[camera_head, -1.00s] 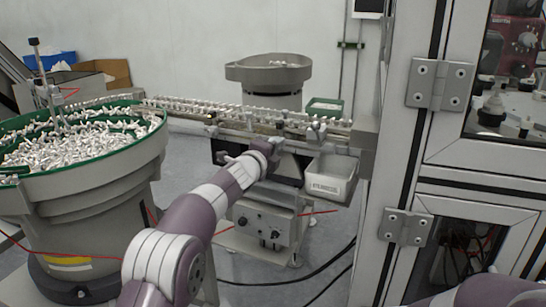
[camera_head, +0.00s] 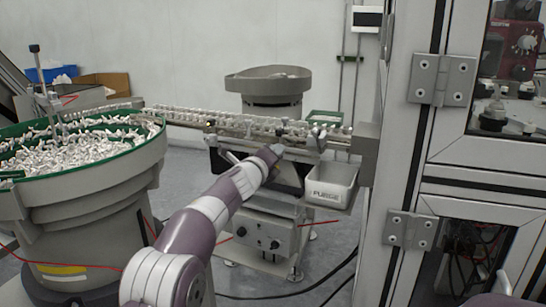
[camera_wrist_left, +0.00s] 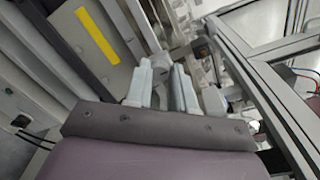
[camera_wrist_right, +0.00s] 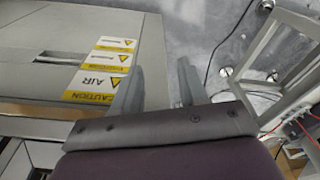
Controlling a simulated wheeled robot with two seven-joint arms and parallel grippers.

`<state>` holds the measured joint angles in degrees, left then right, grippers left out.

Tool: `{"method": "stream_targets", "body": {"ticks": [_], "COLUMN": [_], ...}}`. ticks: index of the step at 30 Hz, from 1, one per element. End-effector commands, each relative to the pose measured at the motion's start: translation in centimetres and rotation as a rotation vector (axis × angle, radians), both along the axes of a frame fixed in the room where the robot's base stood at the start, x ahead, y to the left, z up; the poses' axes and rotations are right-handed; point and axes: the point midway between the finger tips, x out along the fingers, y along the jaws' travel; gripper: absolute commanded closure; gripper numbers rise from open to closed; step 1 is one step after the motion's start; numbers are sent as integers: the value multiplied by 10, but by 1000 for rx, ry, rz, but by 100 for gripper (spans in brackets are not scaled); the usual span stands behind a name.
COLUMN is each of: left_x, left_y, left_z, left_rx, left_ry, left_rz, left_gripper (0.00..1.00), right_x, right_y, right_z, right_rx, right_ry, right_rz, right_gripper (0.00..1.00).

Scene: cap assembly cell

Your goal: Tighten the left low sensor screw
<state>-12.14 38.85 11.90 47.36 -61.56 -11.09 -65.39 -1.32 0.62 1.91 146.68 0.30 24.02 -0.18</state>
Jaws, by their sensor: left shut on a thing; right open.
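My left gripper (camera_head: 277,149) is at the front of the feed rail (camera_head: 235,122) in the head view, mostly hidden by its own wrist. In the left wrist view its two fingers (camera_wrist_left: 167,86) are close together, shut on a small part at the rail. This fits the left low sensor screw, but the screw is too small and hidden to make out. My right gripper (camera_wrist_right: 158,88) is open in the right wrist view, its fingers apart with nothing between them, beside a grey panel with caution labels (camera_wrist_right: 100,72).
A bowl feeder (camera_head: 85,185) full of white caps stands at the left, another bowl (camera_head: 268,82) behind the rail. A white bin (camera_head: 331,185) hangs right of my left gripper. A framed machine cabinet (camera_head: 400,180) fills the right side. Cables lie on the floor.

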Motion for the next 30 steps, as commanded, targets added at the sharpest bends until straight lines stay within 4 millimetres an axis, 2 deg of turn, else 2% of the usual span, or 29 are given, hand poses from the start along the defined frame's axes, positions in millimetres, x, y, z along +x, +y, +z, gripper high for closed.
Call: {"method": "stream_targets", "body": {"ticks": [7,8,10,18,22,26,30], "left_x": [0,0,0,0,-5,-23,-56], "left_y": [0,0,0,0,2,9,22], "left_z": [0,0,0,0,-2,-5,-2], "left_rx": [1,1,0,0,-1,-2,-1], "left_ry": [0,0,0,0,0,-1,-3], "left_rz": [0,0,0,0,0,1,0], "left_gripper": [100,73,51,51,51,51,51], "right_x": [0,0,0,0,0,0,0], "right_y": [0,0,0,0,0,0,0], "right_z": [0,0,0,0,-7,-26,-44], "right_rx": [0,0,0,0,0,0,0], "right_ry": [0,0,0,0,0,0,0], "right_rz": [0,0,0,0,0,0,0], "right_gripper": [57,57,57,57,57,57,57]}}
